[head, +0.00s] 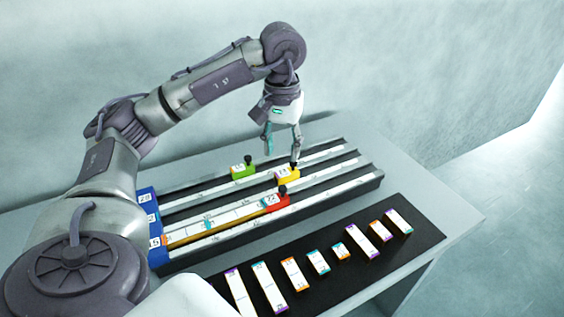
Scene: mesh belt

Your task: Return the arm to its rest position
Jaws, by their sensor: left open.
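My left arm comes in from the left and arches over the table. Its left gripper (282,153) points down over the far part of the railed rack (330,188), with its fingers apart and nothing between them. The right-hand fingertip shows just above the black knob of the yellow slider (287,175); I cannot tell whether they touch. A green slider (243,172) sits to the left of the yellow one, and a red slider (275,203) sits on a nearer rail. My right gripper is not in view.
The rack has a blue numbered end block (149,218) at left. In front, a black mat (405,243) holds several white strips with coloured ends. The grey table (440,205) has bare surface at right. A pale wall stands behind; open floor lies to the right.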

